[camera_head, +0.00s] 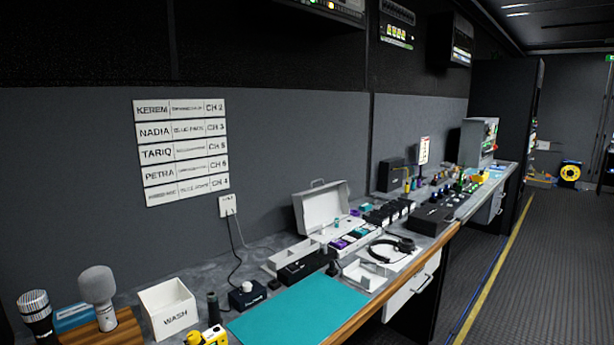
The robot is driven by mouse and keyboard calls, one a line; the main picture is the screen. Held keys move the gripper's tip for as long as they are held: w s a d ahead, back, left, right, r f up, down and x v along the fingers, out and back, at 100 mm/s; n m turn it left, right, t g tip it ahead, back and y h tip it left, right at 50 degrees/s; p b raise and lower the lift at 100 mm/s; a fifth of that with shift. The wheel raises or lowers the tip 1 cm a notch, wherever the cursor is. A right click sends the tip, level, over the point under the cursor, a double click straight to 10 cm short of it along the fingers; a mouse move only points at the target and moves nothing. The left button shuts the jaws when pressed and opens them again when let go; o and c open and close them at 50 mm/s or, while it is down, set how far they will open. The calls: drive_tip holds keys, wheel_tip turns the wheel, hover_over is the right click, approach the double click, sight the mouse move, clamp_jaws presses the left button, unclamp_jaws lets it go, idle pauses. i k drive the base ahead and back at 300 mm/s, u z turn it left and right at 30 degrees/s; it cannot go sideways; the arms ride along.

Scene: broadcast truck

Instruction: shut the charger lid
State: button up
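A white case (321,206) stands open on the worktop near the middle of the view, its lid raised and leaning back toward the wall. Small purple and teal pieces lie in and around its base. In front of it is a long black unit (303,266) with a pale raised flap or tray (283,256) along its back left. I cannot tell for sure which of these two is the charger. My gripper is not in view.
A teal mat (298,309) covers the front worktop. The aisle floor (540,270) at right is clear.

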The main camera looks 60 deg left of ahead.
sight(313, 207)
drive_tip(key=u, duration=0.3)
drive_tip(key=i, duration=1.85)
drive_tip(key=u, duration=1.15)
drive_tip(key=i, duration=1)
drive_tip(key=u, duration=1.5)
drive_tip(key=i, duration=0.55)
drive_tip(key=u, duration=0.55)
